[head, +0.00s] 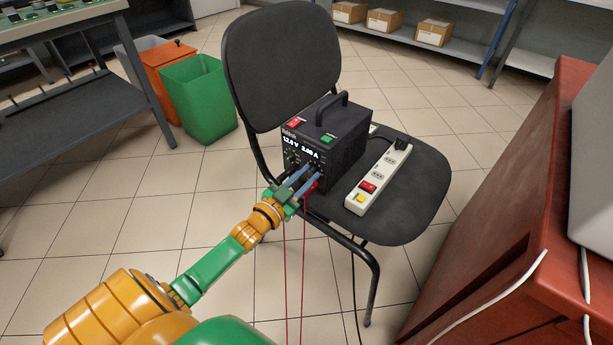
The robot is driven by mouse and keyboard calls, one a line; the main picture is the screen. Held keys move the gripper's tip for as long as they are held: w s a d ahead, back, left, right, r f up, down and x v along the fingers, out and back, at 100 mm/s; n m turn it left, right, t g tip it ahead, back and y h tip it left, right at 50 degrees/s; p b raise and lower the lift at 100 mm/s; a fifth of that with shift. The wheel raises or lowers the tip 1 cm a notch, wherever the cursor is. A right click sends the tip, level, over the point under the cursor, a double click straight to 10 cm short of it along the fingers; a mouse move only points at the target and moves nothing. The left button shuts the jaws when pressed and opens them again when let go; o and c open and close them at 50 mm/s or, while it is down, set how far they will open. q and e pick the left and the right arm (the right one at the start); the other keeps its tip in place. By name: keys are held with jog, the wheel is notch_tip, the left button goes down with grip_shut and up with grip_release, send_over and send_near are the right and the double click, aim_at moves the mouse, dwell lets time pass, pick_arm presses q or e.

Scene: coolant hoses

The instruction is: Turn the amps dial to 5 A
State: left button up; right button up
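The black power supply (340,150) stands on the seat of a dark chair, with a carry handle on top. Its lit display (299,147) shows a volts figure on the left and an amps figure on the right, which looks like 2.00 A but is small. My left gripper (308,176) is at the lower front panel, its two fingers pointing at the knobs. The fingers and the panel overlap, so the amps dial is largely hidden and I cannot tell whether they grip it. My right gripper is not in view.
A white power strip (379,180) with a red switch lies on the chair seat (424,188) right of the supply. Red leads hang below my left gripper. A red cabinet (500,230) stands at the right, a green bin (199,100) behind left.

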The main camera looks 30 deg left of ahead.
pick_arm(q)
jog(key=shift+m, duration=0.3)
grip_shut()
jog(key=shift+m, duration=1.8)
jog(key=m, duration=0.3)
jog(key=shift+m, duration=0.3)
jog(key=m, duration=0.4)
jog(key=shift+f+m, duration=0.1)
jog(key=shift+m, duration=0.3)
jog(key=shift+m+h, duration=0.3)
jog(key=shift+m, duration=0.4)
jog(key=shift+b, duration=0.3)
jog(key=shift+m, duration=0.3)
